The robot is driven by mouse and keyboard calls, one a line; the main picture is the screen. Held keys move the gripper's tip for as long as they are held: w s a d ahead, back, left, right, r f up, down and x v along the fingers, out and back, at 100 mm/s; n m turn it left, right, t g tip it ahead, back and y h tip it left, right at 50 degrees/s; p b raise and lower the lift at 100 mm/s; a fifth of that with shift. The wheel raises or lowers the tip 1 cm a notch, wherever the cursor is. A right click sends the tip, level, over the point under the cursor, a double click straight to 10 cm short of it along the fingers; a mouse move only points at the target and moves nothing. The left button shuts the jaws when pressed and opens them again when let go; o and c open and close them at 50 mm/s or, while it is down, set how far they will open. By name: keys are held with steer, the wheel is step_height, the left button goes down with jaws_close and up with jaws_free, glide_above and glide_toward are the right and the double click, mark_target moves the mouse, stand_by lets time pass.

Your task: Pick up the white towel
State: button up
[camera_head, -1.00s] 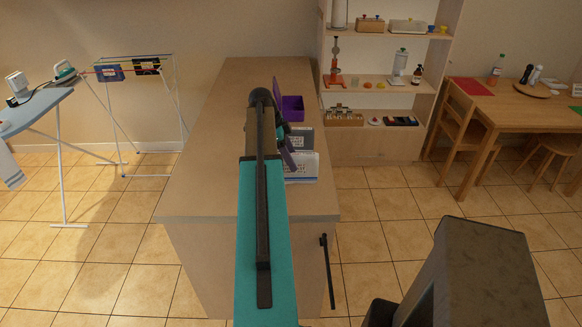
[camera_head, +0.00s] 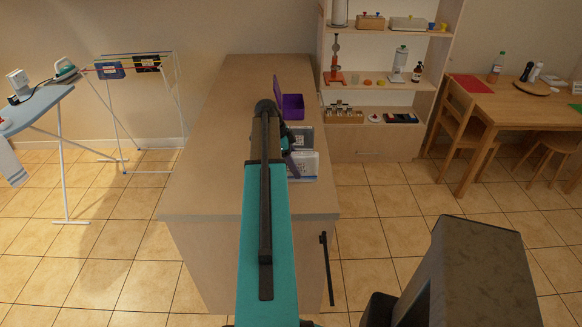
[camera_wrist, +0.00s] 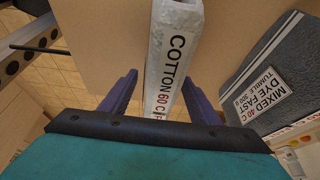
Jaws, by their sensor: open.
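A white slab-like item (camera_wrist: 175,50) labelled "COTTON 60 C", which looks like the folded white towel, stands on edge between the fingers of my gripper (camera_wrist: 160,80) in the wrist view. The purple fingers are open, one on each side; a gap shows on the left, and contact on the right is unclear. The gripper covers part of its near end. In the head view the white item (camera_head: 304,167) lies near the counter's right edge, partly hidden by my arm.
A dark grey item (camera_wrist: 275,75) labelled "MIXED DYE FAST" lies close on the right; it also shows in the head view (camera_head: 304,137). A purple open box (camera_head: 292,106) stands farther back on the counter (camera_head: 215,150). The counter's left side is clear. A white cloth (camera_head: 10,165) hangs from the ironing board.

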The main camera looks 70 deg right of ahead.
mark_target(293, 153)
jaws_close()
steer(key=shift+r, duration=0.25)
steer(key=shift+r+b, duration=1.05)
steer(key=shift+r, duration=0.35)
steer(key=s+a+r+b, duration=0.1)
steer(key=s+a+b, duration=0.2)
steer(key=a, duration=1.2)
steer(key=shift+a+r+b, duration=0.35)
steer(key=shift+r+b, duration=0.05)
steer(key=shift+b, duration=0.55)
